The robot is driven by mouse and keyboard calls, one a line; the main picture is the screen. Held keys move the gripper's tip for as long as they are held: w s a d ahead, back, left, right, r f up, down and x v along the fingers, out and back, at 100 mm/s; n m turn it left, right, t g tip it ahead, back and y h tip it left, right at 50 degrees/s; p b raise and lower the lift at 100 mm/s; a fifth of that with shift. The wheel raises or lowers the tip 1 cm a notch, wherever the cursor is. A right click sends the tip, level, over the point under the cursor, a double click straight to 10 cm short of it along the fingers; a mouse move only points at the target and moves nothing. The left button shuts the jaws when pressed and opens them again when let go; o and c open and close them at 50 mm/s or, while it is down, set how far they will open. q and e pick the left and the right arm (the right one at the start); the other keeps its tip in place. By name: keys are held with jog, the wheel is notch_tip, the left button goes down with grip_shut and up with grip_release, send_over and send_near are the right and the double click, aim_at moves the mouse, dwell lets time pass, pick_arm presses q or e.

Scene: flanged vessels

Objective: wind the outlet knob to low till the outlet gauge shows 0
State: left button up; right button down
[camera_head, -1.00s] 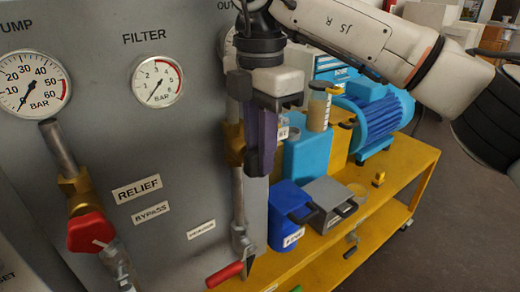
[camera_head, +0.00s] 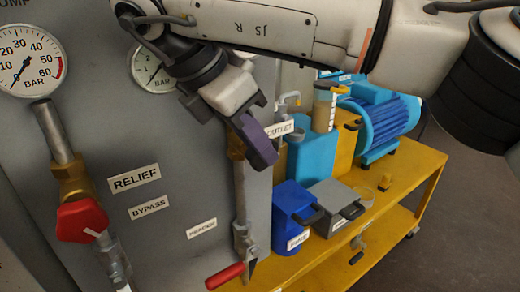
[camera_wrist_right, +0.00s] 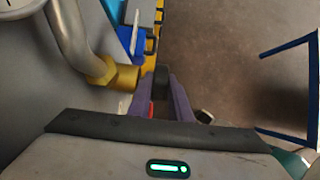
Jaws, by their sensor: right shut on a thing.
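My right gripper (camera_head: 264,150) reaches the panel's right edge, its purple fingers slanting down to the right. In the wrist view the gripper (camera_wrist_right: 162,88) is shut on a dark knob (camera_wrist_right: 161,77) at the end of a brass fitting (camera_wrist_right: 123,76); I take it for the outlet knob. The head view shows some of the brass (camera_head: 236,147) beside the fingers, but the knob is hidden. An OUTLET label (camera_head: 281,129) is just right of the fingers. My left gripper is not in view.
The pump gauge (camera_head: 27,61), filter gauge (camera_head: 150,70) and red relief knob (camera_head: 82,221) are on the panel. A red-handled lever (camera_head: 225,276) sits below the outlet pipe. A yellow bench (camera_head: 408,195) holds a blue container (camera_head: 297,218), a grey box (camera_head: 333,203) and a blue motor (camera_head: 385,118).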

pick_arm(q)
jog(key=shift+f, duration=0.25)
pick_arm(e)
jog(key=shift+a+t+h, duration=0.1)
jog(key=shift+t+h, duration=0.2)
jog(key=shift+h, duration=0.1)
jog(key=c, duration=1.9)
grip_release()
jog(key=shift+s+r, duration=0.1)
jog(key=shift+r, duration=0.1)
pick_arm(q)
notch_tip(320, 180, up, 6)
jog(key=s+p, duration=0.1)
jog(key=p, duration=0.4)
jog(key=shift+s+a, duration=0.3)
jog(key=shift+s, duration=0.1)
pick_arm(e)
jog(key=v, duration=0.7)
